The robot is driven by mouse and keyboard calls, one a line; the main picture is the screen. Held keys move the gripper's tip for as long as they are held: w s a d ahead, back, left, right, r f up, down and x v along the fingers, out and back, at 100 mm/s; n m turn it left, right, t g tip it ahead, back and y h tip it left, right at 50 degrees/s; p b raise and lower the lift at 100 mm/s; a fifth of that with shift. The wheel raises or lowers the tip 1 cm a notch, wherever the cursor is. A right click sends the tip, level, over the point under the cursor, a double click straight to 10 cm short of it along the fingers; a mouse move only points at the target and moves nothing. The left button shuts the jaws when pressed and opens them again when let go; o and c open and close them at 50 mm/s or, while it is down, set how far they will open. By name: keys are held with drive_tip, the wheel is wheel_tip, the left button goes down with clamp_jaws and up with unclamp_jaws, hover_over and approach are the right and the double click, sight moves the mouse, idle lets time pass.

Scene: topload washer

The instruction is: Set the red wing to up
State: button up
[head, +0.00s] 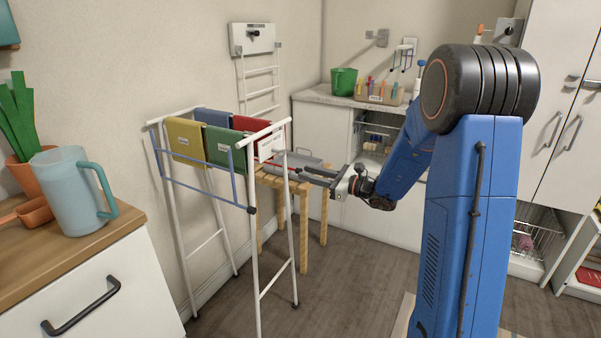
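A white drying rack (256,246) stands left of centre. A thin red bar, likely part of the red wing (288,142), shows at its right, far side. Most of that wing is hidden behind the rack and the hung cloths, so its angle is hard to tell. The blue wing (200,189) is on the near left side, its outer bar lower than the rack's top. My gripper (303,173) is right of the rack, below its top rail, with its fingers pointing left near the red bar. The fingers are too small to show a gap or contact.
Yellow (184,138), blue, green (224,150) and red (244,124) cloths hang on the rack. A wooden stool (301,205) with a grey tray stands behind it. A counter with a jug (70,190) is at left. Floor right of the rack is clear.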

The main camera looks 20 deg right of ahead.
drive_tip(key=shift+x, duration=1.9)
clamp_jaws()
drive_tip(key=shift+w+d, duration=0.1)
